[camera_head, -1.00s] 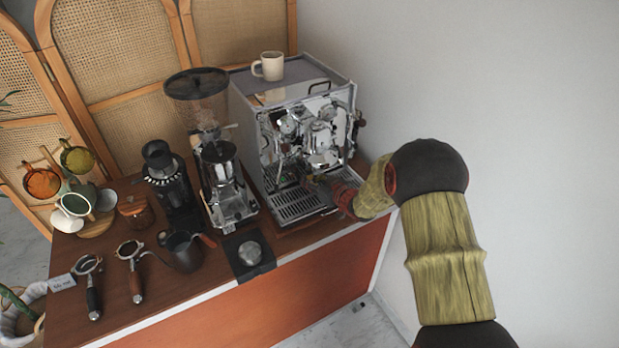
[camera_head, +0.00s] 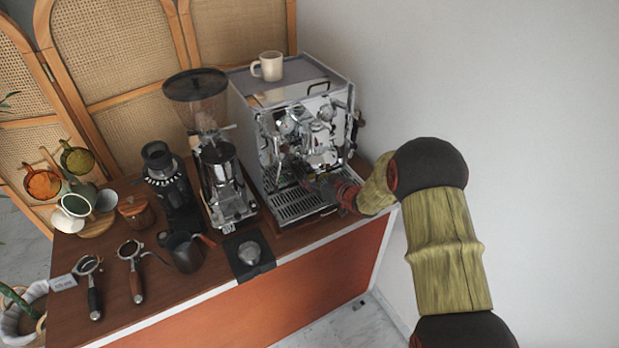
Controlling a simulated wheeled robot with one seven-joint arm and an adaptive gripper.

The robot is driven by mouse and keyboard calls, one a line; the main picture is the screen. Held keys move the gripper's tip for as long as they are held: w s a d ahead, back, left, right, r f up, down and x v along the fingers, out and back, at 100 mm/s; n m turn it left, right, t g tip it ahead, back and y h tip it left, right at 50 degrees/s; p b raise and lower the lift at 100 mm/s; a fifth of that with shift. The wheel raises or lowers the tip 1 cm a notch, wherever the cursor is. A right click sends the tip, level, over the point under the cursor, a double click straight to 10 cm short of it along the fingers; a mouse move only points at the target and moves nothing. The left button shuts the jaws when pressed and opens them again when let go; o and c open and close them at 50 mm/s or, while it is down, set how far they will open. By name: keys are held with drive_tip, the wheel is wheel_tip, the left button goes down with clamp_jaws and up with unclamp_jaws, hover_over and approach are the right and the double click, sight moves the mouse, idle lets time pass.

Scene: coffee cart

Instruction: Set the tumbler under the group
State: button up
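The espresso machine (camera_head: 300,90) stands at the right end of the cart, with its chrome group (camera_head: 292,128) on the front above the slotted drip tray (camera_head: 298,204). My arm comes in from the right, and my gripper (camera_head: 312,182) is at the machine's front, low over the drip tray and below the group area. The gripper is small and dark against the chrome, so I cannot tell its fingers' opening. I cannot make out a tumbler clearly; any there blends with the shiny metal parts.
A cream mug (camera_head: 268,66) stands on the machine's top. The grinder (camera_head: 215,160) is close to its left. A tamper mat (camera_head: 249,252), a dark pitcher (camera_head: 184,252), two portafilters (camera_head: 133,270) and a cup rack (camera_head: 78,203) fill the cart's left. A wall stands at right.

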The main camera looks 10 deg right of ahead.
drive_tip(key=o, duration=0.6)
drive_tip(key=shift+w+a+r, duration=0.1)
drive_tip(key=shift+w+r, duration=0.3)
drive_tip(key=shift+r, duration=0.3)
drive_tip(key=shift+o, duration=0.3)
drive_tip(key=shift+a+f, duration=0.1)
drive_tip(key=shift+f, duration=0.1)
drive_tip(key=shift+s+f, duration=0.25)
drive_tip(key=shift+f, duration=0.05)
drive_tip(key=shift+s, duration=0.1)
drive_tip(key=v, duration=1.1)
drive_tip(key=shift+s+d+r, duration=0.1)
drive_tip(key=shift+s+d, duration=0.1)
drive_tip(key=shift+s, duration=0.1)
